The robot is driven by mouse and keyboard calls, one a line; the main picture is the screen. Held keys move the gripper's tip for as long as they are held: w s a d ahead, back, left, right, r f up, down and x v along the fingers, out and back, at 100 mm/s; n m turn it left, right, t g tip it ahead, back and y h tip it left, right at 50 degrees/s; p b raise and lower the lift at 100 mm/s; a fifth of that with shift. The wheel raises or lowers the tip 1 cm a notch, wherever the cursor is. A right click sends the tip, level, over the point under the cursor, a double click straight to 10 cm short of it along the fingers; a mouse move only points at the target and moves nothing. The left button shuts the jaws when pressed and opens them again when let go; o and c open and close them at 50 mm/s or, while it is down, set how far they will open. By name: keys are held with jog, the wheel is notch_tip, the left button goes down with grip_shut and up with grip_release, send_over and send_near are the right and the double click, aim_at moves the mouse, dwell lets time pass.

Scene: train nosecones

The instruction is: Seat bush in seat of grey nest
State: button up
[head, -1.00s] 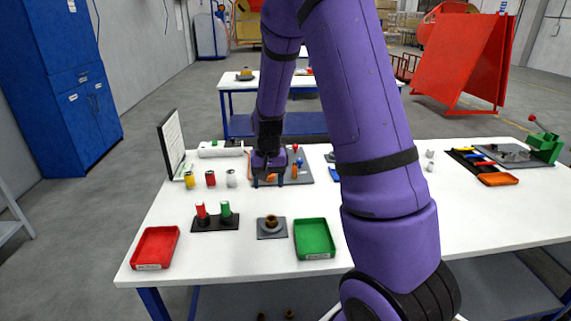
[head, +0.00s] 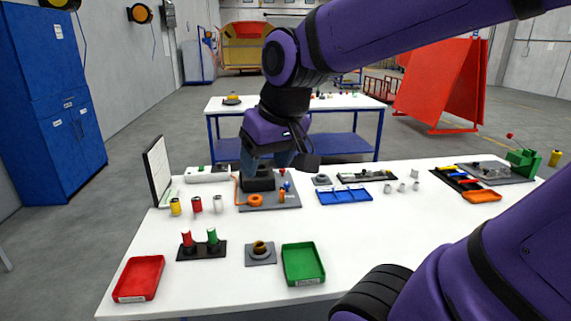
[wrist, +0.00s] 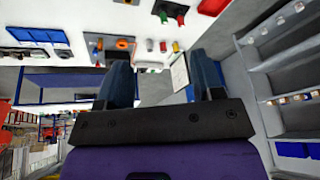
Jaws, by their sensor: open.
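The brown bush (head: 260,246) is at the middle of the grey nest (head: 262,258), a square plate with a round raised seat near the table's front. I cannot tell whether it is fully down in the seat. My gripper (head: 265,166) is open and empty, far behind the nest, over the back of the table in the head view. Its two blue fingers also show in the wrist view (wrist: 162,75), spread apart with nothing between them. The bush is not clearly visible in the wrist view.
A green tray (head: 303,264) stands right of the nest, a black holder (head: 202,251) with red and green pegs left of it, and a red tray (head: 138,279) further left. A grey board (head: 285,199) lies behind, near a blue tray (head: 345,195). Right-centre table is clear.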

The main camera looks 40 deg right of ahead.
jog(key=s+a+r+n, duration=0.1)
jog(key=s, duration=0.5)
jog(key=shift+r+t, duration=0.2)
jog(key=shift+t, duration=0.2)
